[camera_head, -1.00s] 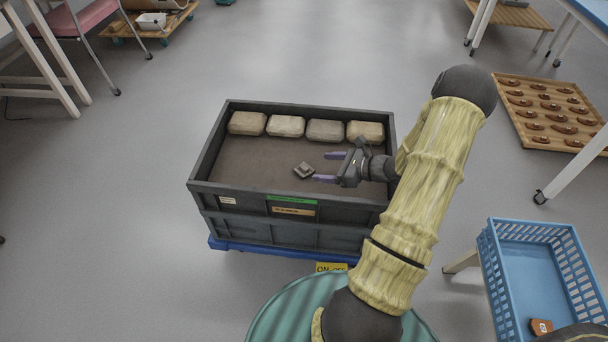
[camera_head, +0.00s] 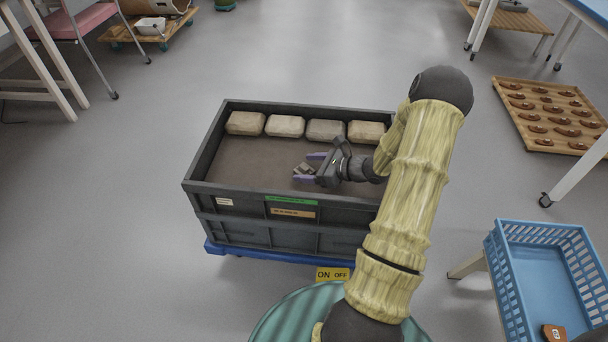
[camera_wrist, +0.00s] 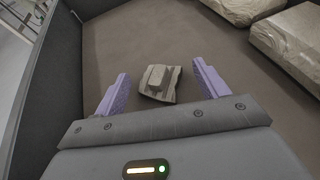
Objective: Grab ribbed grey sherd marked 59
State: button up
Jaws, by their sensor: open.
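A ribbed grey sherd (camera_head: 306,169) lies on the brown bed inside the dark grey crate (camera_head: 243,204). In the wrist view the sherd (camera_wrist: 160,83) lies between the tips of the two purple fingers, with a gap on each side. No marking on it can be read. My gripper (camera_head: 306,167) is open and reaches in from the right, with its fingers around the sherd. In the head view the fingers partly hide the sherd. My gripper also shows in the wrist view (camera_wrist: 160,88).
Several pale stone-like blocks (camera_head: 285,126) line the crate's far wall. The crate rests on a blue dolly (camera_head: 232,253). A blue basket (camera_head: 540,270) holding a brown piece (camera_head: 553,333) stands at right. The crate bed left of the sherd is clear.

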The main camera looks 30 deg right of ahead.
dwell(0.5)
jog(key=c, duration=1.1)
